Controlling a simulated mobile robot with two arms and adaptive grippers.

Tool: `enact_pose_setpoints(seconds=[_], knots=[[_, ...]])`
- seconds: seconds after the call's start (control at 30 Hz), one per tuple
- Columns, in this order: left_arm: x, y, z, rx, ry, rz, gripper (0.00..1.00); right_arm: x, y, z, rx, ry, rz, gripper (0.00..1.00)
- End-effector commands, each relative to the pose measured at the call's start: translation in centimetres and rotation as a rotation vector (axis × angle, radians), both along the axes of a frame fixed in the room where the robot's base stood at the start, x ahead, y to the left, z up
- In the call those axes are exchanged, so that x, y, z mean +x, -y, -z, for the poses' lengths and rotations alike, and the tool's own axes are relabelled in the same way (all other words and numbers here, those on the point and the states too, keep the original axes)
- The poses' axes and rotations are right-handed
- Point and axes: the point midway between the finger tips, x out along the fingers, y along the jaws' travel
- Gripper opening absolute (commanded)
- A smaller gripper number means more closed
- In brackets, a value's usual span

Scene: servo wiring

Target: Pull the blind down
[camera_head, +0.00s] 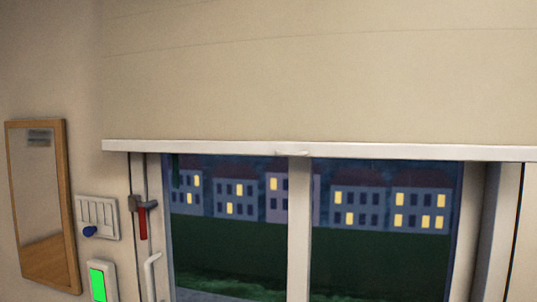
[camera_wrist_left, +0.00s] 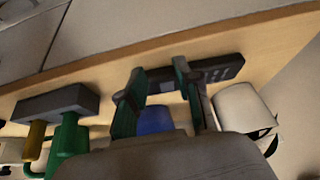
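The blind (camera_head: 330,90) is a beige sheet covering the upper part of the window in the head view. Its white bottom bar (camera_head: 400,151) runs across the full window width, with a small pull tab (camera_head: 291,153) near the middle. The glass below the bar is uncovered. My left gripper (camera_wrist_left: 160,70) shows in the left wrist view, its two green-padded fingers apart and nothing visibly held between them. The blind does not show in that view. Neither gripper is in the head view, and my right gripper is not seen.
A wood-framed mirror (camera_head: 37,205), a white slider panel (camera_head: 97,217) and a green-lit switch (camera_head: 98,284) are on the left wall. A white window handle (camera_head: 151,275) stands by the frame. A wooden edge (camera_wrist_left: 270,42) and a blue object (camera_wrist_left: 155,120) lie beyond my left fingers.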

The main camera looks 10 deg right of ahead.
Motion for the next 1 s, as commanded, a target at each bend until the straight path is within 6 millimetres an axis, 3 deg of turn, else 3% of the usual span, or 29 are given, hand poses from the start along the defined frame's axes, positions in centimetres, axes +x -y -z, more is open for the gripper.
enact_pose_setpoints(seconds=[0.03,0.17,0.27,0.4,0.53,0.63,0.77,1.0], knots=[[2.0,0.5,-1.3,-0.002,0.049,0.031,0.33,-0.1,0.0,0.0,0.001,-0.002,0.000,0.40],[6.3,2.2,-5.2,-0.010,0.172,0.118,0.33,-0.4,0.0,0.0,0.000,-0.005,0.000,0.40],[9.8,3.7,-9.2,-0.010,0.287,0.197,0.33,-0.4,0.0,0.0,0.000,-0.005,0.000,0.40],[14.7,6.2,-16.9,0.011,0.486,0.339,0.33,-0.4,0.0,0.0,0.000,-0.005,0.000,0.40],[17.9,8.8,-25.3,0.059,0.689,0.490,0.33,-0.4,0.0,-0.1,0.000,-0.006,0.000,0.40],[19.1,10.6,-31.8,0.113,0.836,0.601,0.33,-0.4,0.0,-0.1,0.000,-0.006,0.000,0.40],[19.3,12.7,-39.7,0.205,1.016,0.736,0.33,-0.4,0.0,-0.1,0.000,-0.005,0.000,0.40],[16.6,15.6,-52.5,0.427,1.303,0.955,0.33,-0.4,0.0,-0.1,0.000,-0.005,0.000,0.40]])
